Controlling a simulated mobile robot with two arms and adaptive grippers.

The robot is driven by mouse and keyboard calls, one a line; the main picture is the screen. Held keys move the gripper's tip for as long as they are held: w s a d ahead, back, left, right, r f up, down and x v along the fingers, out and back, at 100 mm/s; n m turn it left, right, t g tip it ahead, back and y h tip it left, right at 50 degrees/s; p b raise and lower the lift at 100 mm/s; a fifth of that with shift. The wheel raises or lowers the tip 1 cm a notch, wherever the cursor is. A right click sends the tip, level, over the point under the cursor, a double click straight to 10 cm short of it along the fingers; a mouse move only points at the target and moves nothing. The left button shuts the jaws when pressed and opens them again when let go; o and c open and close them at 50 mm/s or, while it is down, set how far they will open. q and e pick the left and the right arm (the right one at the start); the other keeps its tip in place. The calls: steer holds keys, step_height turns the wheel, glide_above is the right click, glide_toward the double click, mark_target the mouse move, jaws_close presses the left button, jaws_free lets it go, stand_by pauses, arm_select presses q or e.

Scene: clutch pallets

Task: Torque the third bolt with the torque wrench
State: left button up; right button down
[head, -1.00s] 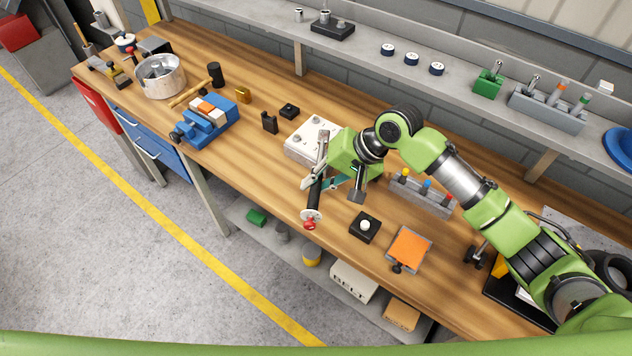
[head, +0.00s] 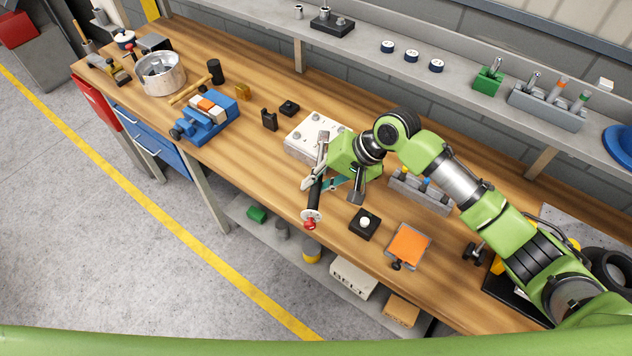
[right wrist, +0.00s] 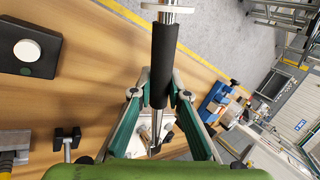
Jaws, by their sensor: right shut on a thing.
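The torque wrench (head: 315,195) has a black grip, a silver head end and a red knob at its near end. My right gripper (head: 317,184) is shut on it around the grip. In the right wrist view, the black grip (right wrist: 164,60) passes between the green fingers of the right gripper (right wrist: 160,88). The pale plate with bolts (head: 298,147) lies on the bench just beyond. The wrench's silver end overlaps the plate's front in the head view; I cannot tell whether it touches a bolt. My gripper hides part of the plate's right side. My left gripper is not seen.
A black box with a white button (head: 364,225) and an orange-topped pad (head: 409,245) are near the bench's front edge. A grey rack (head: 421,192) stands behind my right wrist. A blue vise (head: 205,122) is left. Bare wood (head: 260,165) lies left of the wrench.

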steer(key=shift+f, duration=0.65)
stand_by(0.5)
steer(key=shift+w+a+m+t+p, duration=0.2)
steer(key=shift+a+m+p, duration=0.3)
steer(key=shift+p, duration=0.35)
steer(key=shift+w+a+m+t+p, duration=0.1)
steer(key=shift+a+m+t+p, duration=0.2)
steer(key=shift+a+p, duration=0.4)
steer(key=shift+d, duration=0.1)
